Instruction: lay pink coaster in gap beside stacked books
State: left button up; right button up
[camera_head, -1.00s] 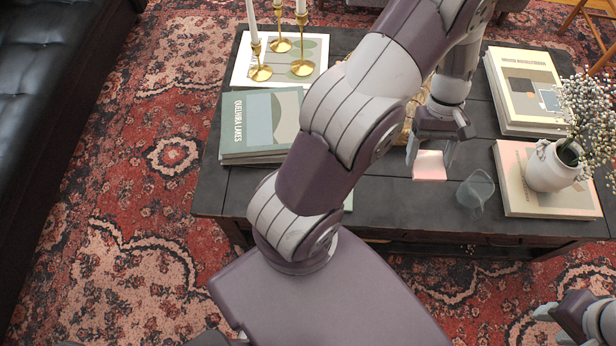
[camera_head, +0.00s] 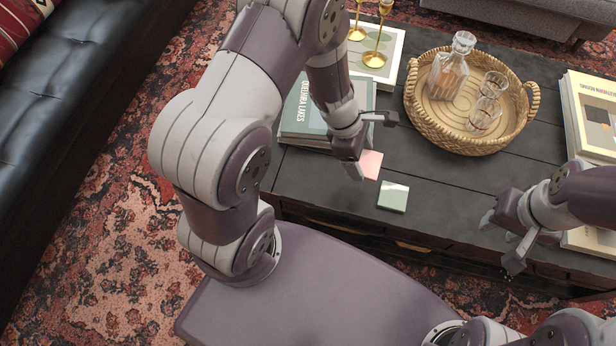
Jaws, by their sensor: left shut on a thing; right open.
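The pink coaster (camera_head: 372,164) is held in my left gripper (camera_head: 366,160), which is shut on it above the dark table, close to the front of the stacked books (camera_head: 303,115) at the left. I cannot tell whether the coaster touches the table. A pale green coaster (camera_head: 393,197) lies on the table just to the right and nearer the front edge. My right gripper (camera_head: 497,243) is open and empty by the table's front edge at the right. My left arm covers part of the stacked books.
A wicker tray (camera_head: 413,98) holds a decanter (camera_head: 449,68) and glasses (camera_head: 485,103). Brass candle holders (camera_head: 374,58) stand on a flat book behind the left stack. More books (camera_head: 592,112) lie at the right. The dark table (camera_head: 450,180) is bare between the green coaster and tray.

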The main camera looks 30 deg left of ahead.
pick_arm(q)
jog(key=b, duration=0.4)
send_over(313, 177)
jog(key=a, duration=0.1)
jog(key=shift+n, duration=0.4)
notch_tip(313, 177, down, 8)
jog(key=shift+s+a+r, duration=0.1)
jog(key=shift+f+b, duration=1)
jog(key=shift+f, duration=0.95)
jog(key=shift+f, duration=0.15)
jog(key=o, duration=1.1)
jog(key=shift+o, duration=0.2)
jog(key=shift+r, duration=0.35)
jog(key=p+v, duration=0.6)
jog(key=v, duration=0.6)
jog(key=s+d+r+m+y, duration=0.1)
jog(key=d+r+m, duration=0.3)
jog(key=m, duration=0.6)
jog(key=s+d+r+m+y, duration=0.2)
jog(key=r+m, duration=0.5)
jog(key=m, duration=0.4)
jog(key=shift+d+r+t+y, duration=0.35)
jog(key=shift+d+y, duration=0.35)
jog(key=shift+d, duration=0.3)
